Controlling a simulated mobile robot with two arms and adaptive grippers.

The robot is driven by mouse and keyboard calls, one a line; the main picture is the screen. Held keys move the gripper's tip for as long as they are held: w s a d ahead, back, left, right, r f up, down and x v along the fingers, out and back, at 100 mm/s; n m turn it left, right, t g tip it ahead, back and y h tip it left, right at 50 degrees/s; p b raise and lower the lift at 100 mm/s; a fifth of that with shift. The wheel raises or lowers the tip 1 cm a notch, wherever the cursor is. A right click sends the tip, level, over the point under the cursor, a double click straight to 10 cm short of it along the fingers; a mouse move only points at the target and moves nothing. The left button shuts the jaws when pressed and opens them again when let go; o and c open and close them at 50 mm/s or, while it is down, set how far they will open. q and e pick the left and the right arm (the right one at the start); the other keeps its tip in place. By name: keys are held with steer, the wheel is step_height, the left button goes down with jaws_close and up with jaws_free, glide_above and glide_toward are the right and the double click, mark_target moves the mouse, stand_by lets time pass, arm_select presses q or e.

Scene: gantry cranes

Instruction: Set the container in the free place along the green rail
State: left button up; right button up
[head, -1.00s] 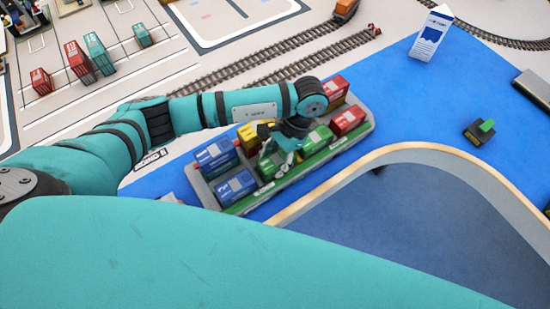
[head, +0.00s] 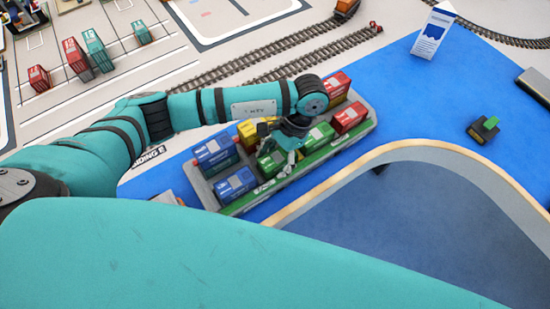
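A grey tray with a green rail (head: 335,147) along its near side lies on the blue area and bears several small containers. Along the rail stand a blue container (head: 236,185), a green container (head: 268,166), another green container (head: 320,135) and a red container (head: 349,117). Behind them are a stacked blue container (head: 214,148), a yellow container (head: 247,132) and a red container (head: 336,86). My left gripper (head: 287,163) points down over the middle of the tray, between the two green containers. Its fingers are small and partly hidden by the wrist; I cannot tell whether they hold anything. My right gripper is out of view.
A white-and-blue sign (head: 433,33) and a dark block with a green top (head: 484,128) stand on the blue area. Red and teal containers (head: 76,58) stand at the upper left. Rail tracks (head: 270,55) run behind.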

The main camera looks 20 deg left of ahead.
arm_select(q)
steer(key=shift+o, duration=0.2)
steer(key=shift+s+f, duration=0.1)
steer(key=shift+f, duration=0.25)
steer(key=shift+r+p, duration=0.35)
steer(key=shift+p, duration=0.1)
steer(key=shift+r+p, duration=0.4)
steer(key=shift+p, duration=0.25)
steer(key=b+v, duration=0.1)
steer(key=v, duration=0.2)
steer(key=b+v, duration=0.1)
steer(key=v, duration=0.7)
steer(key=shift+w+f+b, duration=0.1)
steer(key=shift+w+b, duration=0.2)
steer(key=shift+b, duration=0.1)
steer(key=shift+w+d+r, duration=0.1)
steer(key=shift+d+r, duration=0.1)
steer(key=shift+r, duration=0.45)
